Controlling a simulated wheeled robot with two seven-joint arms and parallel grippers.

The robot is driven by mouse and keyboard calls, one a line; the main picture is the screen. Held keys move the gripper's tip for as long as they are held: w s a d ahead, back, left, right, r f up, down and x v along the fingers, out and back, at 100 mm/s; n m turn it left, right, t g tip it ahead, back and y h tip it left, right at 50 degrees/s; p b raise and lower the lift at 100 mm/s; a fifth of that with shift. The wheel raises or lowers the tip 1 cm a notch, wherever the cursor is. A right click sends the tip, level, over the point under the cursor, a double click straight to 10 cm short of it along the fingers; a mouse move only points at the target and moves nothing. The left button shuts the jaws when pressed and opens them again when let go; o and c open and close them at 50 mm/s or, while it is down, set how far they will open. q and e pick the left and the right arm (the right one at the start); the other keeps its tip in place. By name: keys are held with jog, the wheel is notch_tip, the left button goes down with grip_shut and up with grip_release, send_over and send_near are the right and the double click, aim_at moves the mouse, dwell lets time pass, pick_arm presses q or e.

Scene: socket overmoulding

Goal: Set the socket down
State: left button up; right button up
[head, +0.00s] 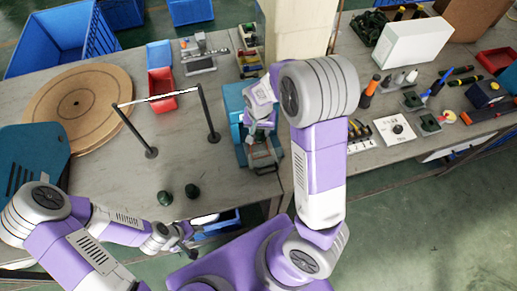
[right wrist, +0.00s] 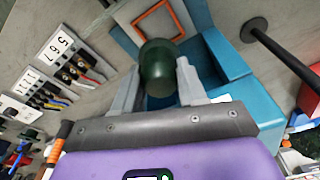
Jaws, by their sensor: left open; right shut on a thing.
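A dark green, rounded socket (right wrist: 158,68) is held between the two grey fingers of my right gripper (right wrist: 158,84) in the right wrist view. In the head view my right gripper (head: 263,150) is over the teal fixture (head: 232,100), and my arm hides much of it. Beyond the socket, the right wrist view shows an orange square outline (right wrist: 157,20) on a grey plate beside the teal block (right wrist: 225,55). Two similar dark green pieces (head: 165,198) (head: 192,191) stand on the table. My left gripper (head: 188,250) is open and empty near the front edge.
A black-posted bar stand (head: 210,125) rises left of the fixture. A round wooden board (head: 78,102), a red bin (head: 162,90) and a metal device (head: 200,60) lie further left and back. Tools and a white box (head: 412,42) crowd the right table.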

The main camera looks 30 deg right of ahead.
notch_tip(320, 180, down, 10)
jog(key=shift+w+r+b, duration=0.1)
jog(key=shift+r+b, duration=0.15)
jog(key=shift+b, duration=0.8)
jog(key=shift+f, duration=0.1)
jog(key=o, duration=1.1)
jog(key=shift+c, duration=0.2)
jog(key=r+p, duration=0.1)
jog(key=r, duration=0.3)
jog(key=r+p, duration=0.1)
jog(key=r, duration=0.3)
jog(key=s+a+r+p, duration=0.1)
jog(key=r, duration=0.3)
jog(key=shift+s+r, duration=0.1)
